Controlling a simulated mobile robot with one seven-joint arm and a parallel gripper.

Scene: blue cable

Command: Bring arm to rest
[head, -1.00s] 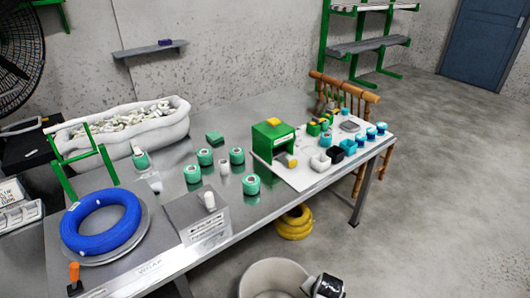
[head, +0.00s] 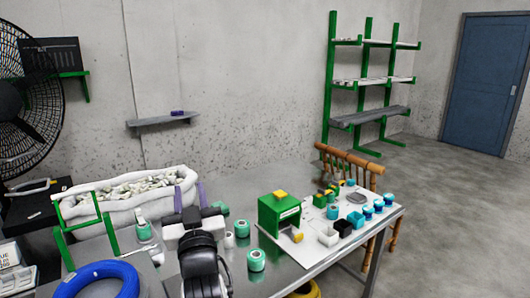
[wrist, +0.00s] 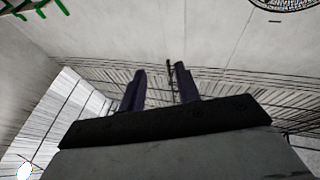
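My gripper (head: 189,193) is raised in front of the metal table (head: 325,272) in the head view, its two purple fingers pointing up and away. The fingers stand apart with nothing between them. In the wrist view my gripper (wrist: 160,70) is also open and empty, facing the wall and ceiling. The blue cable coil (head: 72,284) lies at the lower left of the head view, left of my arm, partly cut off by the frame's edge.
A white tub (head: 105,200) of pale pieces and a green frame (head: 64,238) stand behind the coil. Teal spools (head: 256,260), a green box (head: 279,215) and small blocks stand on the table to the right. A wooden chair (head: 345,165) is beyond. Open floor lies right.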

